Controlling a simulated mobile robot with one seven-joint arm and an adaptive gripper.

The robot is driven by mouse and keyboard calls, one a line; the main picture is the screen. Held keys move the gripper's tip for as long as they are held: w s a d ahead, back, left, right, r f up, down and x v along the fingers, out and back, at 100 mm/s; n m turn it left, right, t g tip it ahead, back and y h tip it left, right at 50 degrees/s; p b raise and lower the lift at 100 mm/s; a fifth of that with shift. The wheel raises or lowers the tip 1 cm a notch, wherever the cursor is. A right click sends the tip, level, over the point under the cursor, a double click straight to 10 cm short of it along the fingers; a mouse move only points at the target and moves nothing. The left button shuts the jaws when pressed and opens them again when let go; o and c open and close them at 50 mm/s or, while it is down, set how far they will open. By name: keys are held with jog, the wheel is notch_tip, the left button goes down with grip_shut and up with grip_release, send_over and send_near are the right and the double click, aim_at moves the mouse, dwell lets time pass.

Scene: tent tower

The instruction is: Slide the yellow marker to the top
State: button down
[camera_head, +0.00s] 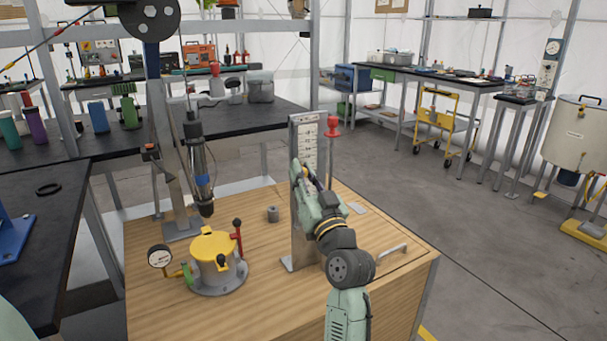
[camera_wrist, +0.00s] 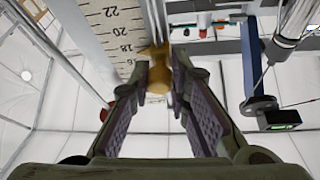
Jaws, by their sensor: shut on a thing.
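A tall metal scale with a white numbered face (camera_head: 309,145) stands upright on the wooden cabinet. In the wrist view its face (camera_wrist: 113,25) shows numbers from 22 down to 16. The yellow marker (camera_wrist: 154,72) is beside the scale's edge, near the lower numbers in that view. My gripper (camera_wrist: 161,75) is shut on the marker, with a fingertip on each side of it. In the head view my gripper (camera_head: 308,170) is in front of the scale's middle and largely hides the marker.
A red knob (camera_head: 333,126) is close to the scale's right side. A yellow-topped device (camera_head: 213,246) with a gauge (camera_head: 159,257) and a hanging dark cylinder (camera_head: 199,165) stand to the left. The cabinet top (camera_head: 285,312) is clear in front.

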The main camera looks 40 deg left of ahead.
aim_at(304, 169)
notch_tip(304, 169, up, 8)
jog(key=p, duration=0.4)
jog(key=shift+d+r, duration=0.1)
jog(key=c, duration=1.8)
grip_release()
jog(key=o, duration=0.3)
jog(key=v, duration=1.2)
